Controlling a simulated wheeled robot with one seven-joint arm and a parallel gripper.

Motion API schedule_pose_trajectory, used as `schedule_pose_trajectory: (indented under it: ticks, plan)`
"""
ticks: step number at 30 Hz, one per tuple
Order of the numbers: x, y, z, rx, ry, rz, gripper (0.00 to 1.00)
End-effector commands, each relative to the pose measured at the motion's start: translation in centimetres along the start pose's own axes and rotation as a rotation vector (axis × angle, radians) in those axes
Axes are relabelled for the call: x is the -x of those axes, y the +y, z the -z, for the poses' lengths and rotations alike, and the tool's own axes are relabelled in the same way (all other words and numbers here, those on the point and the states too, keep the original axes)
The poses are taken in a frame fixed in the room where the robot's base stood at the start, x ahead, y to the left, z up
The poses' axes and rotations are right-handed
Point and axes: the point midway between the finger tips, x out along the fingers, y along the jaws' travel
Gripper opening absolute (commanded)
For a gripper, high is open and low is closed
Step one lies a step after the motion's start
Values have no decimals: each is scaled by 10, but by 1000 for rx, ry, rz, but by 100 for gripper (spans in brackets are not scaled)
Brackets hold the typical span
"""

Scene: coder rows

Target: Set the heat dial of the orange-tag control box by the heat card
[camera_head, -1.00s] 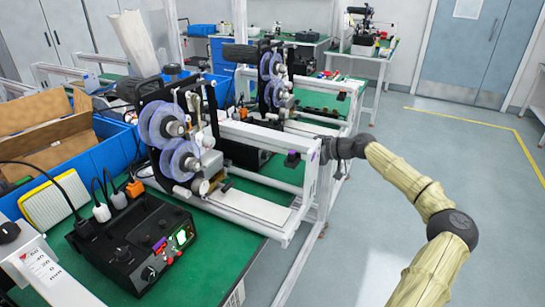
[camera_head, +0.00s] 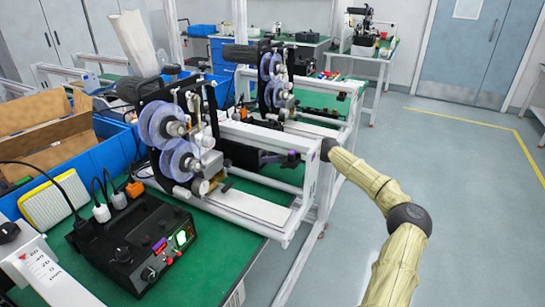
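A black control box (camera_head: 105,262) stands on the green bench at the lower left. Its front has a lit green-white display (camera_head: 181,238), a small purple part (camera_head: 159,244) and dark round knobs; one knob (camera_head: 149,274) is near the front edge. My gripper (camera_head: 270,158) reaches in behind the white frame post, right of the reels, well away from the box. Its fingers are small and dark.
A reel machine (camera_head: 178,140) stands behind the box, with white rails (camera_head: 255,208) between it and my arm. A second reel machine (camera_head: 272,75) is farther back. Blue bins with cardboard and an orange connector (camera_head: 134,188) are at left. The floor at right is clear.

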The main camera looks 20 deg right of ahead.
Motion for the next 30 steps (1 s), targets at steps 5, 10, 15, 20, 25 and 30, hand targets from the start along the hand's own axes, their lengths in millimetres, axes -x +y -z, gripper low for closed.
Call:
schedule_pose_trajectory:
  ticks: [5,10,15,20,25,30]
  plan:
    - [0,0,0,0,0,0,3]
    - [1,0,0,-3,1,0,3]
    - [1,1,1,-27,1,9,3]
    - [1,2,2,-82,1,32,3]
    - [2,3,3,-178,1,70,3]
    - [2,4,3,-305,1,123,3]
